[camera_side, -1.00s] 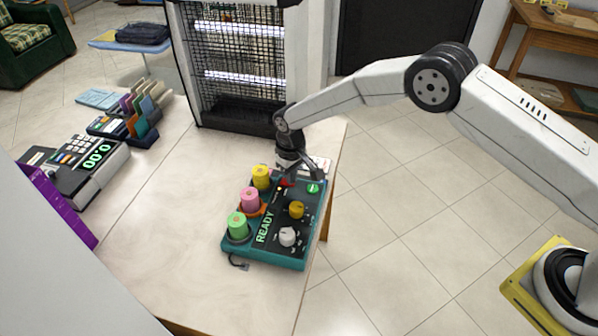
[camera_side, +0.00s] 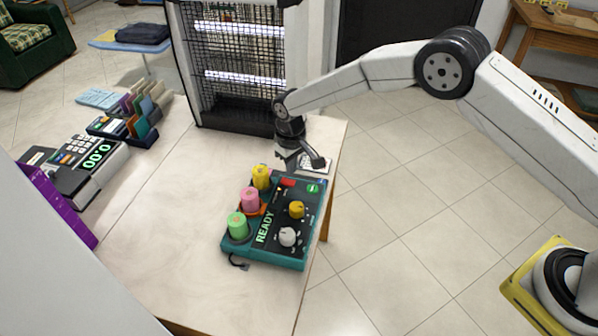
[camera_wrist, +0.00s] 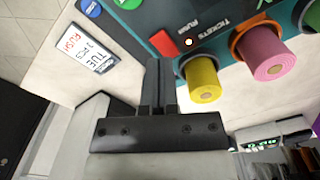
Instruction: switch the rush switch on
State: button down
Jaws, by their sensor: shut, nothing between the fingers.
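The teal control box (camera_side: 262,262) stands near the table's right edge, its display reading READY. The red rush switch (camera_side: 288,183) is at its far end, and it also shows in the wrist view (camera_wrist: 163,41). Beside it, by the printed words TICKETS and RUSH, a small round lamp (camera_wrist: 189,42) looks lit. I cannot tell the switch's tilt clearly. My gripper (camera_side: 313,166) is shut and empty, just beyond the box's far edge and apart from the switch. Its closed fingers (camera_wrist: 159,68) point toward the switch in the wrist view.
Yellow (camera_side: 261,177), pink (camera_side: 250,199) and green (camera_side: 238,225) rolls line the box's left side. Yellow (camera_side: 296,209) and white (camera_side: 288,236) knobs sit on its face. A white card (camera_wrist: 88,50) lies beyond the box. A barred heater-like unit (camera_side: 240,70) stands behind. The table's middle is clear.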

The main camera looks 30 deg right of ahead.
aim_at(295, 182)
jog(key=shift+r, duration=1.7)
jog(key=shift+s+d+r, duration=0.15)
jog(key=shift+d+r, duration=0.1)
jog(key=shift+d, duration=0.1)
jog(key=s+d+r+m+t, duration=0.1)
jog(key=s+d+r, duration=0.2)
jog(key=s, duration=0.6)
jog(key=s+d+r+m, duration=0.1)
jog(key=s+d+r, duration=0.2)
jog(key=s+d, duration=0.5)
jog(key=s+d+r+m+t, duration=0.1)
jog(key=s+d+r, duration=0.2)
jog(key=s+d, duration=0.3)
jog(key=s, duration=0.4)
jog(key=shift+d+r+t, duration=0.15)
jog(key=shift+r+t, duration=0.15)
